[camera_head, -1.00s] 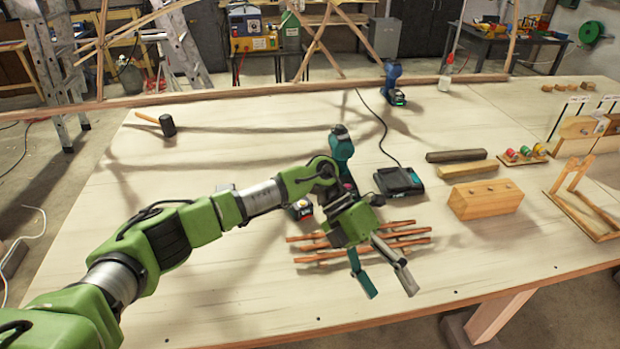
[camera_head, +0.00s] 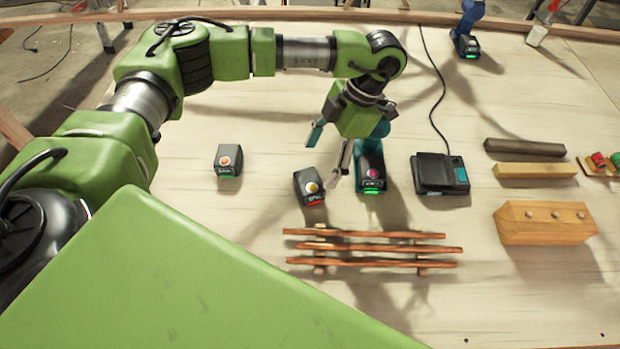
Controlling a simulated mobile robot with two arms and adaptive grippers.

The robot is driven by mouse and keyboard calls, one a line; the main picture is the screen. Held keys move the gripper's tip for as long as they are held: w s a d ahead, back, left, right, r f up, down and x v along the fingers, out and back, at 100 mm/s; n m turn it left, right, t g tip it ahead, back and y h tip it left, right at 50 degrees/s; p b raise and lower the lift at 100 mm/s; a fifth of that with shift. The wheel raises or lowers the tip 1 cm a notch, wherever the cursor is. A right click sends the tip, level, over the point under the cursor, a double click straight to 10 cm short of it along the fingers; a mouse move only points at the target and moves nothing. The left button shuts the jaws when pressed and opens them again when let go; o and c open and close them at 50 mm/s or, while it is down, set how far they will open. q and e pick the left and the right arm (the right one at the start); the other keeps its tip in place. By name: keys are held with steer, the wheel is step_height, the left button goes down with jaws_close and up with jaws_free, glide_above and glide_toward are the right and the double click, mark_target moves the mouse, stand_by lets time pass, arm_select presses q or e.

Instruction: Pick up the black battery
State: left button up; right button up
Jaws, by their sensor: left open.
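A black battery (camera_head: 310,187) with a yellow dot and a red light stands on the table, in the middle of the view. A second dark battery (camera_head: 228,160) with an orange dot and a green light stands to its left. My left gripper (camera_head: 326,157) is open and empty, its fingers spread above and just behind the black battery. One fingertip is close to the battery's right side; I cannot tell whether they touch. My right gripper is not in view.
A teal drill (camera_head: 370,168) stands close right of the gripper, partly hidden by it. A charger (camera_head: 440,173) with a cable is further right. Thin reddish laths (camera_head: 375,248) lie on supports in front. A wooden block (camera_head: 545,222) is at the right. The table left of the batteries is clear.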

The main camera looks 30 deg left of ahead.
mark_target(312, 179)
arm_select(q)
steer(key=shift+x, duration=1.1)
steer(key=shift+w+f+p, duration=0.1)
steer(key=shift+f+p, duration=0.2)
steer(key=shift+a+f+p, duration=0.1)
steer(key=shift+f+p, duration=0.15)
steer(key=shift+p, duration=0.05)
steer(key=p+x, duration=0.2)
steer(key=x, duration=0.2)
steer(key=shift+w+f, duration=0.1)
steer(key=shift+f, duration=0.05)
steer(key=shift+a+f, duration=0.1)
steer(key=shift+f, duration=0.1)
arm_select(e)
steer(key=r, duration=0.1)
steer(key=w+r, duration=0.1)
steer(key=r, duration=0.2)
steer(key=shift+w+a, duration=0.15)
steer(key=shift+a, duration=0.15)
arm_select(q)
steer(key=c, duration=1.5)
